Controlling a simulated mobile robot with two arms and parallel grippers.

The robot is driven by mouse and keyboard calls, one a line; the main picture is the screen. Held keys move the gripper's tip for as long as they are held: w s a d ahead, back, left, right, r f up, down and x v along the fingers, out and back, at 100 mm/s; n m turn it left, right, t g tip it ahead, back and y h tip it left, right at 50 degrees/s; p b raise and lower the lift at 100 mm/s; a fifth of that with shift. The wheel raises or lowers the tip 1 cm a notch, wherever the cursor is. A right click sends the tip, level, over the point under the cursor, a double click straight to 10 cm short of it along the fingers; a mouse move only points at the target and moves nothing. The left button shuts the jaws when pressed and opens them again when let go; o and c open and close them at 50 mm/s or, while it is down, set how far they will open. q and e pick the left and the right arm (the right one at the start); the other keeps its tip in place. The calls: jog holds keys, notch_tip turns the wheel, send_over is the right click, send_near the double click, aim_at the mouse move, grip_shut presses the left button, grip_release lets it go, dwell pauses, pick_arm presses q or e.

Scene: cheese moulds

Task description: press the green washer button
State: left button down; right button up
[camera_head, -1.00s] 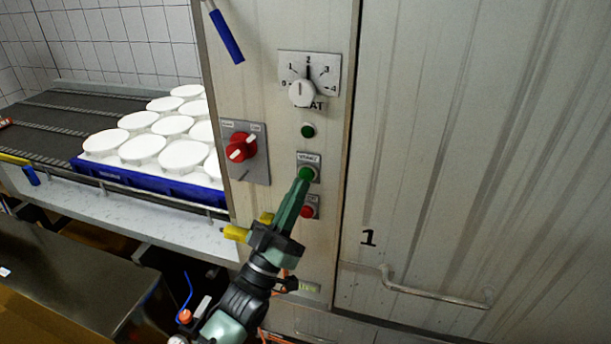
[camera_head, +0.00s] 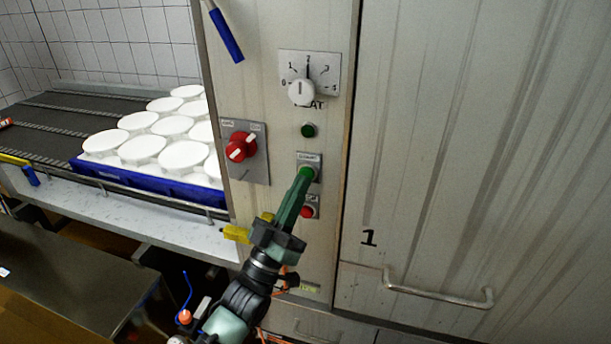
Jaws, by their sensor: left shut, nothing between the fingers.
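The green washer button (camera_head: 309,172) sits on a small labelled plate (camera_head: 314,160) on the pale control panel. My left gripper (camera_head: 304,178) is shut and empty, its long green fingers pointing up the panel from below. The fingertips overlap the lower part of the button and hide some of it. I cannot tell for certain whether they touch it or how far it is pressed in. My right gripper is not in view.
A red button (camera_head: 307,212) lies just below, partly beside my fingers. A dark green round light or button (camera_head: 308,130) and a heat dial (camera_head: 302,92) are above. A red rotary switch (camera_head: 240,147) is at left. A blue crate (camera_head: 150,184) holds several white moulds. A door handle (camera_head: 440,294) is at right.

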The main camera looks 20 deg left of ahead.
pick_arm(q)
jog(key=shift+w, duration=0.5)
dwell(0.5)
dwell(0.3)
jog(key=shift+s, duration=0.9)
jog(key=s+p, duration=0.1)
jog(key=s, duration=0.4)
jog(key=shift+a+p, duration=0.1)
jog(key=shift+p, duration=0.25)
